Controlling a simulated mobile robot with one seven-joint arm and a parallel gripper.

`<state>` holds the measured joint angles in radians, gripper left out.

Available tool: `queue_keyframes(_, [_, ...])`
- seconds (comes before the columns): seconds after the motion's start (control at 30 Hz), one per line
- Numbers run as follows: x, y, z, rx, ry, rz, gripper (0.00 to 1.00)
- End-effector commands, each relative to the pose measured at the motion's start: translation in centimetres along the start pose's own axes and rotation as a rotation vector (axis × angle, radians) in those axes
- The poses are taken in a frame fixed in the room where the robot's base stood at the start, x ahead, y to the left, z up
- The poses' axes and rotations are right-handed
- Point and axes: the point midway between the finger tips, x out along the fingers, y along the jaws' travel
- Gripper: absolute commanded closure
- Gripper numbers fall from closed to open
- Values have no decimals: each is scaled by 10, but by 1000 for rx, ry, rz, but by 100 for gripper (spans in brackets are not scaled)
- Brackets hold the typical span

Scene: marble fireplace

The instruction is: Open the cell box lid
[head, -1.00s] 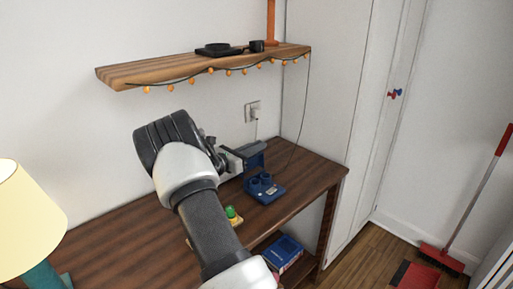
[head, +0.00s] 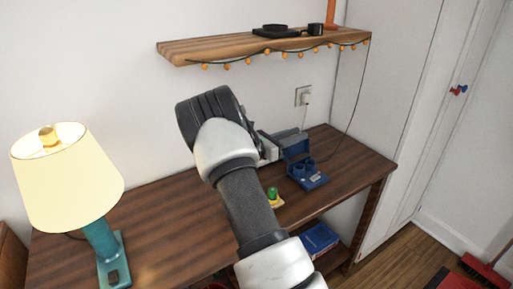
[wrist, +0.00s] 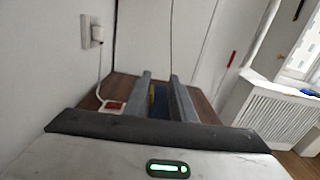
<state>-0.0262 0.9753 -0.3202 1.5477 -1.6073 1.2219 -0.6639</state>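The blue cell box (head: 309,178) sits on the wooden table toward its right end, with two round dark blue parts on top. A blue panel, apparently its lid (head: 297,149), stands raised at its back edge. My gripper (head: 292,134) is just behind and left of this panel, partly hidden by my arm. In the wrist view my gripper's two grey fingers (wrist: 160,78) are apart, with a gap between them. Something blue (wrist: 159,101) shows low in the gap; I cannot tell whether a finger touches the panel.
A lamp (head: 68,178) stands on the table (head: 160,225) at left. A small green-topped object (head: 273,196) is beside my arm. A shelf (head: 225,48) with hanging lights is above. A wall socket (head: 303,96) with a cable is behind the box.

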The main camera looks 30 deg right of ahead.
Motion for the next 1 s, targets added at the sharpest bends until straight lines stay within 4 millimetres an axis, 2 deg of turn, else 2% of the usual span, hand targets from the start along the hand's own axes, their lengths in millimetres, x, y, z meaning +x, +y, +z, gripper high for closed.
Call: queue_keyframes(1.0, [-72,0,1,-1,-1,0,77])
